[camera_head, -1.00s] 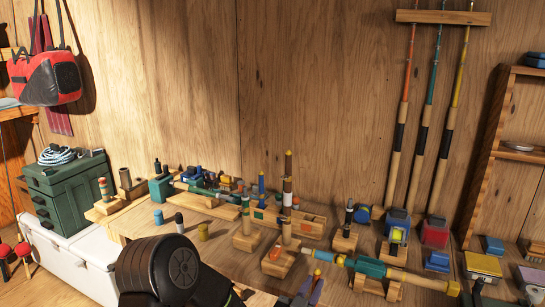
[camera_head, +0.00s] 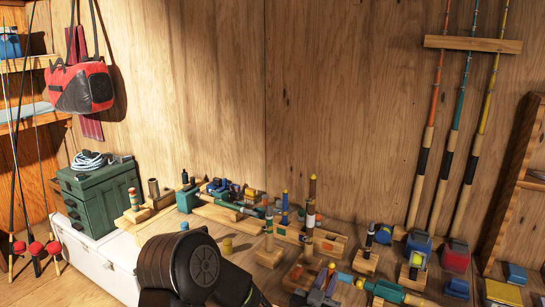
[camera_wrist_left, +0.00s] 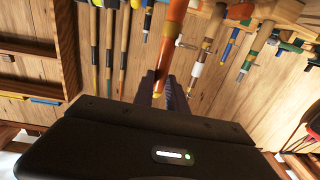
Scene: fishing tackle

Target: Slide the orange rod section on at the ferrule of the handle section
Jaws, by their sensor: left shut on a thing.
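My left gripper (camera_head: 318,292) is at the lower middle of the head view, in front of the wooden stands. In the left wrist view its dark fingers (camera_wrist_left: 163,84) are shut on the orange rod section (camera_wrist_left: 174,22), which has a yellow end and runs up out of the picture. My right gripper is not in view.
Other upright rod pieces (camera_head: 285,206) stand close by in blocks. A teal and yellow piece (camera_head: 385,290) lies right of the gripper. Reels and small boxes (camera_head: 455,256) stand farther right. A green tackle box (camera_head: 100,195) is at left. Full rods (camera_head: 425,160) lean on the back wall.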

